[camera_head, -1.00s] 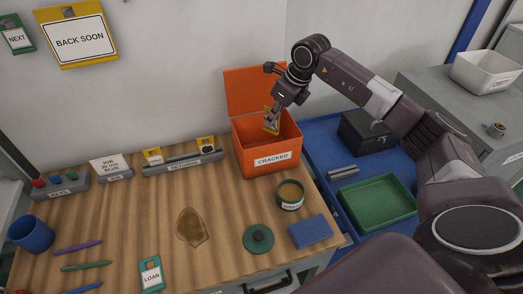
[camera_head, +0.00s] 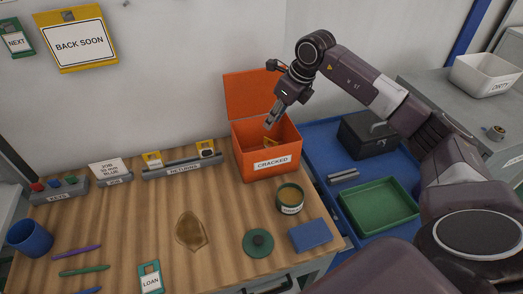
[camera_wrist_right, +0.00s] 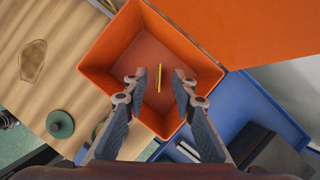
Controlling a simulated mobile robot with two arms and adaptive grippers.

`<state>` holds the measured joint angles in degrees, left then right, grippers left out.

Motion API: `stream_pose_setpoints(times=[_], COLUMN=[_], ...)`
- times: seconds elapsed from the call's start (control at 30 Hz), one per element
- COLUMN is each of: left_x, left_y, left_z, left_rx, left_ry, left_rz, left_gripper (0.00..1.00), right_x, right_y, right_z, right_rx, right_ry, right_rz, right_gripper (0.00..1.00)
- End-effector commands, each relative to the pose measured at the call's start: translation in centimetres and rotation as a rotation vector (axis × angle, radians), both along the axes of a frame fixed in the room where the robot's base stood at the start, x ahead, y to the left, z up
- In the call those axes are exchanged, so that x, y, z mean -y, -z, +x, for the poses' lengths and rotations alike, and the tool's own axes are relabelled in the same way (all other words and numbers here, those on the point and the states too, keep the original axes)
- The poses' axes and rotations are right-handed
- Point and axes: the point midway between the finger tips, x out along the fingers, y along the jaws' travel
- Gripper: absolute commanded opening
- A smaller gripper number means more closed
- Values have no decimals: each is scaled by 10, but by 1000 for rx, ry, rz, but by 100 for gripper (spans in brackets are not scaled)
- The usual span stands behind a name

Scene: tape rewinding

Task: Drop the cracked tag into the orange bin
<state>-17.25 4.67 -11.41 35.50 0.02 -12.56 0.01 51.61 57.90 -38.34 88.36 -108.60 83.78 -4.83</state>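The orange bin (camera_head: 258,178), labelled CRACKED, stands open at the back right of the wooden table, its lid raised behind it. The yellow cracked tag (camera_head: 270,142) is inside the bin, partly hidden by the front wall. In the right wrist view the tag (camera_wrist_right: 178,53) shows as a thin yellow strip, apart from both fingers; I cannot tell whether it touches the bin's floor. My right gripper (camera_head: 269,125) is over the bin's opening. In the wrist view its fingers (camera_wrist_right: 160,78) are spread and empty. My left gripper is not in view.
A RETURNS rack (camera_head: 184,166) with yellow tags stands left of the bin. A round tin (camera_head: 290,199), a green lid (camera_head: 258,242) and a blue block (camera_head: 310,235) lie in front. A blue surface at the right holds a green tray (camera_head: 380,207) and a black box (camera_head: 368,135).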

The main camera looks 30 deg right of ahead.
Motion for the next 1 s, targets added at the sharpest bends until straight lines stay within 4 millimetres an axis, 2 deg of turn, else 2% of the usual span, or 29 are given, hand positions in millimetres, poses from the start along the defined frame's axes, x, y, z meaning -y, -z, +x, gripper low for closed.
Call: stream_pose_setpoints(times=[0.03, 0.2, 0.43, 0.6, 1.0], left_x=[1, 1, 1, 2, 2], left_y=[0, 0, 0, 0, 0], left_z=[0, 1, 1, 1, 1], left_rx=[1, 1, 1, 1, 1], left_ry=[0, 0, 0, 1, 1], left_rz=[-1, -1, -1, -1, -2], left_gripper=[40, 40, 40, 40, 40], right_x=[3, 9, 14, 15, 15], right_y=[-12, -47, -80, -88, -88], right_z=[-3, -16, -29, -33, -34], right_rx=[6, 5, 2, 0, 0], right_ry=[1, 1, 1, -1, 0], right_rz=[-3, -2, -2, 0, -1], right_gripper=[25, 25, 25, 25, 25])
